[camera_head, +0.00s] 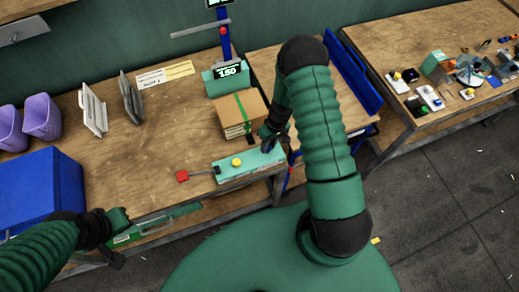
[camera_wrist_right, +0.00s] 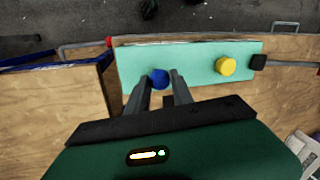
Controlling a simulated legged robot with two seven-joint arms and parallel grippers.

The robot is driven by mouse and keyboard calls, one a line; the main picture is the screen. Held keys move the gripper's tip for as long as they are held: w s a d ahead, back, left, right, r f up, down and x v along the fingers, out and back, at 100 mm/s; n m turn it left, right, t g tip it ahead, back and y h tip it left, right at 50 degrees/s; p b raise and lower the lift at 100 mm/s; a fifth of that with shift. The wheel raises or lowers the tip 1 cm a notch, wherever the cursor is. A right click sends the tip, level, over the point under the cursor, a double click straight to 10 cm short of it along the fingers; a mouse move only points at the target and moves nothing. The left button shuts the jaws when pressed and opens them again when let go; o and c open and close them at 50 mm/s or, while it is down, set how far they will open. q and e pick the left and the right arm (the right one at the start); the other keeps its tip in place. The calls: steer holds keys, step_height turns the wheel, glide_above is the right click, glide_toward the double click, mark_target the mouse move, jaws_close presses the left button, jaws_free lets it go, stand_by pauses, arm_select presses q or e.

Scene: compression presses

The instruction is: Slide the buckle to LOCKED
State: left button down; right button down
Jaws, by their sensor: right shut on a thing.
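A teal plate (camera_head: 254,165) lies at the front edge of the table. It carries a yellow knob (camera_head: 236,162), also in the right wrist view (camera_wrist_right: 226,66). My right gripper (camera_head: 270,138) is over the plate's right part. In the wrist view its fingers (camera_wrist_right: 162,80) are shut on a blue knob (camera_wrist_right: 160,77) at the plate's near edge. I cannot tell which part is the buckle, and no LOCKED mark is readable.
A green-strapped cardboard stack (camera_head: 240,112) stands behind the plate, before a teal stand reading 150 (camera_head: 228,72). A blue bin (camera_head: 45,190) and purple cups (camera_head: 41,117) are at left. The table's middle left is clear.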

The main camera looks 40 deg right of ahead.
steer(key=shift+s+d, duration=0.2)
steer(key=shift+d, duration=0.5)
arm_select(q)
steer(key=shift+a+f, duration=0.1)
steer(key=shift+f, duration=0.2)
arm_select(e)
steer(key=c, duration=1.2)
jaws_free()
arm_select(q)
steer(key=shift+s+d+r, duration=0.1)
steer(key=shift+d, duration=0.25)
arm_select(e)
steer(key=shift+o, duration=0.5)
steer(key=shift+d, duration=0.15)
steer(key=shift+r, duration=0.2)
arm_select(q)
step_height(320, 180, down, 3)
steer(key=b, duration=0.3)
steer(key=shift+a, duration=0.15)
arm_select(e)
steer(key=d+r, duration=0.3)
steer(key=r, duration=1.3)
steer(key=shift+d, duration=0.2)
